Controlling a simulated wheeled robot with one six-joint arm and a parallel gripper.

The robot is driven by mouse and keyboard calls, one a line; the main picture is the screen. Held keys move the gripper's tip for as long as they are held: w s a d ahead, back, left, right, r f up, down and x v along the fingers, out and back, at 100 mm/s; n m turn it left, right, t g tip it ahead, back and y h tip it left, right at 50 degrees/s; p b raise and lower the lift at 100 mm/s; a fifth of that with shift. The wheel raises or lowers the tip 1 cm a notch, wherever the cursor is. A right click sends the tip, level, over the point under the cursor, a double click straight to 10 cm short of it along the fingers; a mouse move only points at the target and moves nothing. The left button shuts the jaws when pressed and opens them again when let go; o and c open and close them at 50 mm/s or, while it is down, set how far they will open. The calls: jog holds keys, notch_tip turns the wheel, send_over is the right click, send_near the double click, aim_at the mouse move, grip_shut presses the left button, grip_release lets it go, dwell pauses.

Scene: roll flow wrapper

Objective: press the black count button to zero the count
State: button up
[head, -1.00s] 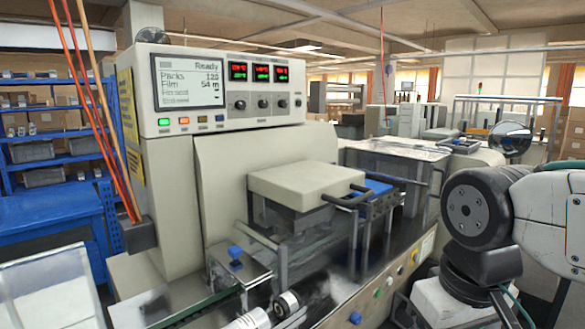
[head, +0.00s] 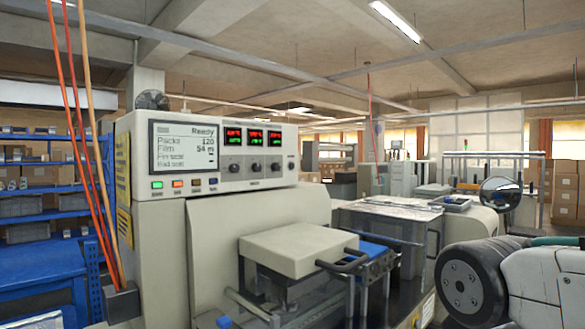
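The wrapper's control panel (head: 250,185) is at the upper left of the machine. Its screen (head: 185,150) reads "Ready", "Packs 120" and "Film 54 m". Below the screen is a row of small buttons: a green one (head: 157,184), an orange one (head: 178,183), a darker one (head: 196,182) and a blue one (head: 213,181). Their labels are too small to read, so I cannot tell for sure which is the black count button. A small dark control (head: 291,165) sits at the panel's right end. My gripper is out of view; only part of my arm shows at lower right.
Three black knobs sit under red and green displays (head: 253,137). A cream block with a dark handle (head: 298,250) juts out below the panel. Orange cables hang beside the panel's left side, ending at a grey box (head: 122,302). Blue shelving (head: 40,215) stands at left.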

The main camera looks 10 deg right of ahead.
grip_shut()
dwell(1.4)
